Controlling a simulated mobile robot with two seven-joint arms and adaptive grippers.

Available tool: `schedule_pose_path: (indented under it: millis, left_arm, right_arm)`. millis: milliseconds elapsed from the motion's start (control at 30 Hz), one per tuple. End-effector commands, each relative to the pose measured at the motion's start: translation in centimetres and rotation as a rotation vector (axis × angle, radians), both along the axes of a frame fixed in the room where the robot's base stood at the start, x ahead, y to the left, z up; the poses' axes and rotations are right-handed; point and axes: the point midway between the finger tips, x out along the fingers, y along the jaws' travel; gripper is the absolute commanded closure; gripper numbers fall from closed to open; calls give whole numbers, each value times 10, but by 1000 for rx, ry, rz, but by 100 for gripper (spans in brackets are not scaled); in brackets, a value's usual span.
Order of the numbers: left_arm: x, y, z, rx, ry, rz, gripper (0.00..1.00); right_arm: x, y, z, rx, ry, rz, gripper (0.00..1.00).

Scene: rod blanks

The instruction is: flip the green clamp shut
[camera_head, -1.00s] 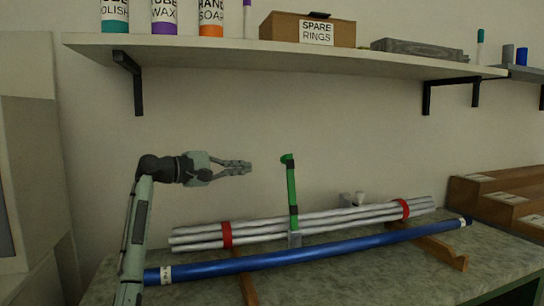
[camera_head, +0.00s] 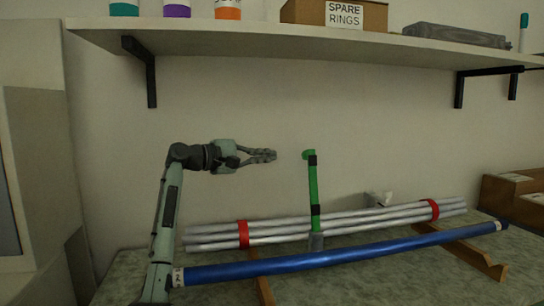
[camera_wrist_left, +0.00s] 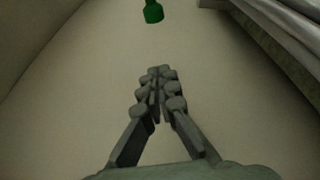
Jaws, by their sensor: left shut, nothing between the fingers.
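The green clamp (camera_head: 313,190) stands upright as a long green lever with black bands, rising from a grey base (camera_head: 316,241) by the bundle of silver rods. Its green top end bends to the left and also shows at the top of the left wrist view (camera_wrist_left: 153,11). My left gripper (camera_head: 275,155) is to the left of the lever's top, at about the same height in the picture, with a small gap between them. Its fingers are together and hold nothing, as the left wrist view (camera_wrist_left: 160,72) also shows. My right gripper is not in view.
Silver rods (camera_head: 280,239) with red bands (camera_head: 244,234) lie on wooden supports (camera_head: 458,250) on the bench. A blue tube (camera_head: 350,254) lies in front of them. A shelf (camera_head: 300,42) with bottles and a box (camera_head: 334,14) is above. The wall space between is clear.

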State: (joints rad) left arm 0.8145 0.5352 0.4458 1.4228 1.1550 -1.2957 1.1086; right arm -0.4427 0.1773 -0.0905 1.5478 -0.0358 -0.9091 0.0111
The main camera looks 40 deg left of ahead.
Motion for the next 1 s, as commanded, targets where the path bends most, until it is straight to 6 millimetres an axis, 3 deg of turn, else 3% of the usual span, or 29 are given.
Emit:
schedule_pose_path:
  millis: [200,433,633,800,1000]
  left_arm:
    - [40,-18,-3,-4,0,-3,100]
    - [72,-32,-6,-1,0,-3,100]
    - [57,-48,-2,3,-3,-1,100]
    - [50,-57,1,2,-1,-1,100]
    - [46,-60,3,1,0,-1,100]
  right_arm:
    - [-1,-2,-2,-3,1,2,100]
    - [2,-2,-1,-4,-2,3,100]
    - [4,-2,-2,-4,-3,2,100]
    - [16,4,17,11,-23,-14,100]
    - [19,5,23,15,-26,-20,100]
